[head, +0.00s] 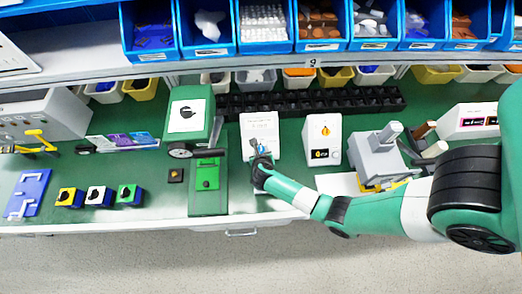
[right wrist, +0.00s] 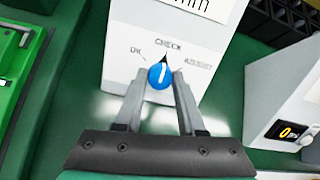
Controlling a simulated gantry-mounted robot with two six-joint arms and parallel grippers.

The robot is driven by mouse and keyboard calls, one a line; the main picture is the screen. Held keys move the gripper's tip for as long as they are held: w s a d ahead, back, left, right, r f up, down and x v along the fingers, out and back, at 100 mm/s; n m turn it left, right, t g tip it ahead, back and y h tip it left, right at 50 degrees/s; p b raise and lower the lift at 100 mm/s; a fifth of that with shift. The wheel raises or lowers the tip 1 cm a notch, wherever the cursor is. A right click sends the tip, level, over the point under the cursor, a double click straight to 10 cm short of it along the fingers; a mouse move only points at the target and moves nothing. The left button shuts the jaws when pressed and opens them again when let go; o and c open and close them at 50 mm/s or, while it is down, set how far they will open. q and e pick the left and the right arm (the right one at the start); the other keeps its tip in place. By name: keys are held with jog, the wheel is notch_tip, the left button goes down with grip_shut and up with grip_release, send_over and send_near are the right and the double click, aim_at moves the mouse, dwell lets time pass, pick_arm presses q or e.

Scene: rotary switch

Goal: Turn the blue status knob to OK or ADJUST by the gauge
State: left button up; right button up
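The blue status knob (right wrist: 160,76) is on the front of the white gauge box (right wrist: 125,40), in the middle of the right wrist view. Its white line and a dark pointer above it are toward CHECK, with OK at left and ADJUST at right. My right gripper (right wrist: 161,74) has one finger on each side of the knob. The fingers are apart; I cannot tell whether they touch it. My left gripper is not in view.
A green device (head: 208,185) stands left of the gauge, and a white box with an orange display (head: 322,138) stands right. A grey machine (head: 378,158) is farther right. A black rack (head: 310,103) and several bins lie behind. Small coloured blocks (head: 97,196) sit at left.

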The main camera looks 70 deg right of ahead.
grip_shut()
jog(key=shift+m, duration=0.3)
jog(key=m, duration=0.4)
jog(key=shift+m+g+p, duration=0.3)
jog(key=m, duration=0.3)
jog(key=shift+m, duration=0.3)
jog(key=shift+m+g, duration=0.3)
jog(key=shift+m, duration=1.3)
jog(key=o, duration=0.8)
grip_release()
